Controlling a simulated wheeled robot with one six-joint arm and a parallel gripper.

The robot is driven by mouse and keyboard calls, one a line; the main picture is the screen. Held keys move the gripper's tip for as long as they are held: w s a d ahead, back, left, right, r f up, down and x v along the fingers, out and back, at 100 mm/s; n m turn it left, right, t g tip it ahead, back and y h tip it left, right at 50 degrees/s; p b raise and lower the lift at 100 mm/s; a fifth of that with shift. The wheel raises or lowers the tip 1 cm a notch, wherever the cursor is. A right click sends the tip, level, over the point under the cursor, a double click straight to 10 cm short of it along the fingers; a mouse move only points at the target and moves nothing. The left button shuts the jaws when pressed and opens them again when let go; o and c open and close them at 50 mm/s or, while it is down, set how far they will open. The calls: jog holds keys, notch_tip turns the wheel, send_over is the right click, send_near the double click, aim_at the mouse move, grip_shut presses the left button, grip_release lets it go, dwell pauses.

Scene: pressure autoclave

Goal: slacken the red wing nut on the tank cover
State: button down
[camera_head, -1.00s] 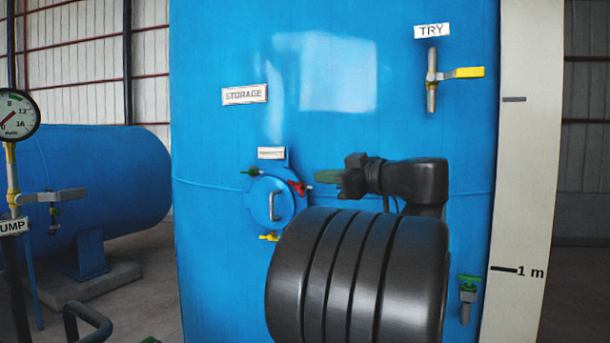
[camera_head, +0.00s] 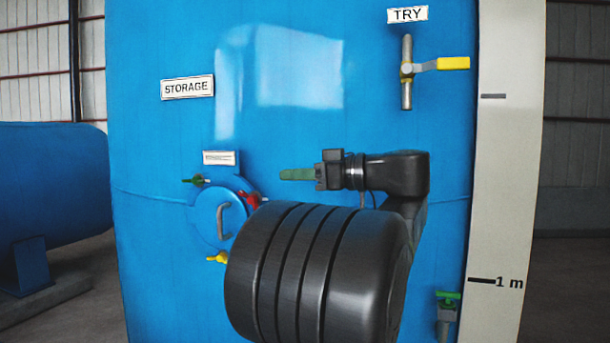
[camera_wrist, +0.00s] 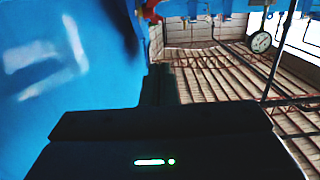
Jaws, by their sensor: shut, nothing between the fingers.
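The round blue tank cover (camera_head: 207,225) with a grey handle is on the tank's front, left of centre in the head view. The red wing nut (camera_head: 250,199) is at its upper right edge. My arm hides the cover's lower right. A green wing nut (camera_head: 197,180) is at upper left and a yellow one (camera_head: 217,258) at lower left. My gripper (camera_head: 283,174) points left, its green fingers shut and empty, up and right of the red nut and apart from it in the picture. In the wrist view, a red part, seemingly this nut (camera_wrist: 150,11), shows at the top edge.
The blue tank (camera_head: 160,130) fills the middle. A yellow-handled valve (camera_head: 440,64) under the TRY sign is at upper right, a green-handled valve (camera_head: 447,305) at lower right. A blue horizontal tank (camera_head: 50,190) stands left. A gauge (camera_wrist: 261,42) shows in the wrist view.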

aim_at(244, 193)
jog(key=w+a+f, duration=0.1)
jog(key=a, duration=0.1)
jog(key=w+a, duration=0.1)
jog(key=a, duration=0.1)
jog(key=w+a+f, duration=0.1)
jog(key=a, duration=0.2)
jog(key=shift+f, duration=0.35)
jog(key=shift+a+f, duration=0.3)
jog(key=shift+f, duration=0.05)
jog(key=shift+w+a+r+h+p, duration=0.15)
jog(key=shift+h+p, duration=0.15)
jog(key=shift+p, duration=1.2)
jog(key=shift+a+p, duration=0.1)
jog(key=shift+p, duration=0.4)
jog(key=shift+w+a+f+p, duration=0.1)
jog(key=shift+a+f+p, duration=0.1)
jog(key=shift+p, duration=0.65)
jog(key=shift+f, duration=0.2)
